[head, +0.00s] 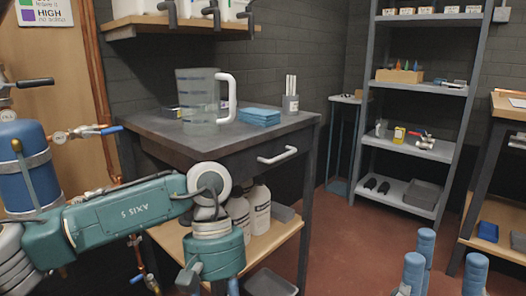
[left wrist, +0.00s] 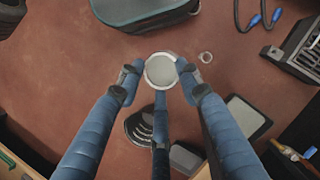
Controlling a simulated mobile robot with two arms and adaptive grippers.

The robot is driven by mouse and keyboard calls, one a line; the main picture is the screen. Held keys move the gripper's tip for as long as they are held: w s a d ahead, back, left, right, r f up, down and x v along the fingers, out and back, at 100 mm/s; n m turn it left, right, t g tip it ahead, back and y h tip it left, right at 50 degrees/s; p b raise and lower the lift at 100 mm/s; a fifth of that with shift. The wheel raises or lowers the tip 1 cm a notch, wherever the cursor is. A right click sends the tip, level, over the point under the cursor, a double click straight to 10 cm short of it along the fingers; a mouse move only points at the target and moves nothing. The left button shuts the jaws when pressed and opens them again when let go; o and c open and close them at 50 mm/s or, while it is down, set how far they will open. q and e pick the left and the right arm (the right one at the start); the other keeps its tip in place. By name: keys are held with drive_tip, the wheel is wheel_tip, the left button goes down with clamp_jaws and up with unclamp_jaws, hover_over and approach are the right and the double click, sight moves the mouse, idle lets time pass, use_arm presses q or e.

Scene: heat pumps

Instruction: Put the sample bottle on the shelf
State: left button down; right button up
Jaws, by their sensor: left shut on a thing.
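In the left wrist view my left gripper (left wrist: 160,78) is shut on a round thing with a pale grey top and a silvery rim (left wrist: 160,70), seen end-on; its blue fingers press it from both sides and from below. It may be the sample bottle; its sides are hidden. My right gripper (head: 440,252) stands at the lower right, blue fingers spread, open and empty. A grey shelf rack (head: 413,92) stands at the back right, holding small items on several boards.
A dark workbench (head: 160,128) holds a clear jug (head: 198,100) and blue cloths (head: 259,117). White bottles (head: 260,208) stand on its lower board. Another bench (head: 500,105) is at the right edge. Reddish floor (head: 350,235) is free between them. A dark green case (left wrist: 140,12) lies on the floor.

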use_arm(q)
drive_tip(key=r+m, duration=0.1)
drive_tip(key=s+r+m, duration=0.1)
drive_tip(key=s+r+m+y, duration=0.1)
drive_tip(key=shift+s+a+r, duration=0.15)
drive_tip(key=shift+a+r, duration=0.15)
idle(0.5)
